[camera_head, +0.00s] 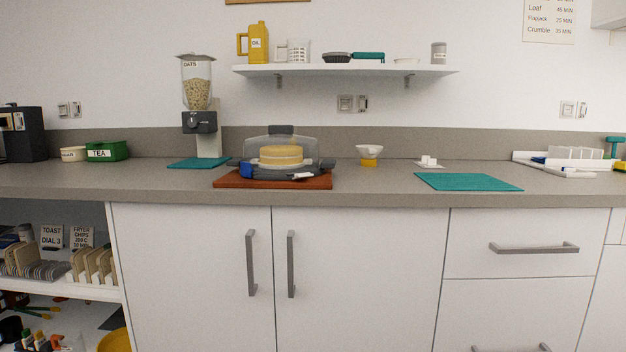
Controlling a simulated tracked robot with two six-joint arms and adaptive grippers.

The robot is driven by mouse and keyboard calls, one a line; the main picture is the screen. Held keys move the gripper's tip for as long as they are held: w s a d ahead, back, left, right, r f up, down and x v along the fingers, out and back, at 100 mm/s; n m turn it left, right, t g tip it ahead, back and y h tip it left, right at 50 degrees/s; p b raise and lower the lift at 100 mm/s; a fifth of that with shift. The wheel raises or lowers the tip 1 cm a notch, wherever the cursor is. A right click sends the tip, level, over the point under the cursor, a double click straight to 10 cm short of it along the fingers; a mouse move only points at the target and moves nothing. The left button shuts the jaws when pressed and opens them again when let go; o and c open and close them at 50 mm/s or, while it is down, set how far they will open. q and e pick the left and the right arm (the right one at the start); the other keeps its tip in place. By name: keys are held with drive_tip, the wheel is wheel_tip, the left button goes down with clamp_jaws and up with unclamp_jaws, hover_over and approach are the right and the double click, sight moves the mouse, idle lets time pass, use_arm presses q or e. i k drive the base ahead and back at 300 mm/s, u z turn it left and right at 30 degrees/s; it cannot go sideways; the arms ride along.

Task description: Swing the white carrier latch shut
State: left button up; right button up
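The cake carrier (283,171) stands on a reddish-brown board (273,182) on the counter, left of the middle. It has a dark base and a clear cover with a dark handle on top, and a yellow cake (281,155) shows inside. A small white piece at its front right, apparently the white latch (303,176), sticks out at a slant. Whether it touches the carrier's rim is too small to tell. A blue piece (246,170) sits at the carrier's front left. Neither of my grippers is in view.
An oats dispenser (199,106) and a teal mat (198,163) are left of the carrier. A white bowl on a yellow base (369,155) and a larger teal mat (468,182) are to its right. A shelf (345,70) hangs above. The counter front before the board is clear.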

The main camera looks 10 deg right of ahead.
sight(299, 176)
drive_tip(key=u, duration=0.05)
drive_tip(key=i, duration=1)
drive_tip(key=z, duration=0.05)
